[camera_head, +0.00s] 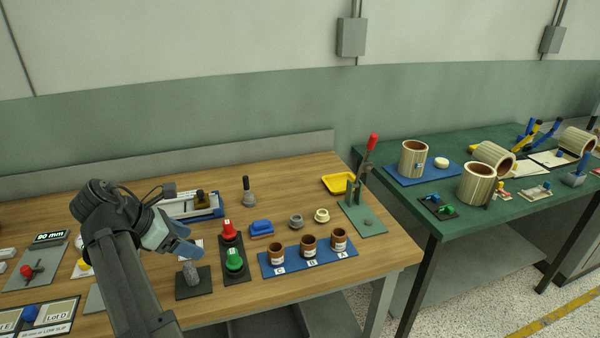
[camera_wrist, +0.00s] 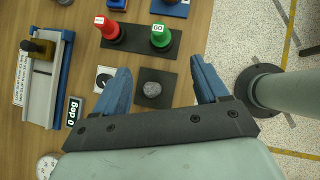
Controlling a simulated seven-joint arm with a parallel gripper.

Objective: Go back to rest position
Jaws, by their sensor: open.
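My gripper (camera_head: 182,246) is above the wooden table (camera_head: 140,210), near its front part, in the head view. In the wrist view my gripper (camera_wrist: 162,86) has its two blue fingers spread wide, with nothing held between them.
Red (camera_head: 227,229) and green (camera_head: 235,261) buttons stand right of my gripper. Beyond them are a blue tray (camera_head: 266,264) with three brown cups and a red-handled lever press (camera_head: 366,165). A blue-framed fixture (camera_head: 205,206) is behind. A green table (camera_head: 480,210) stands at right.

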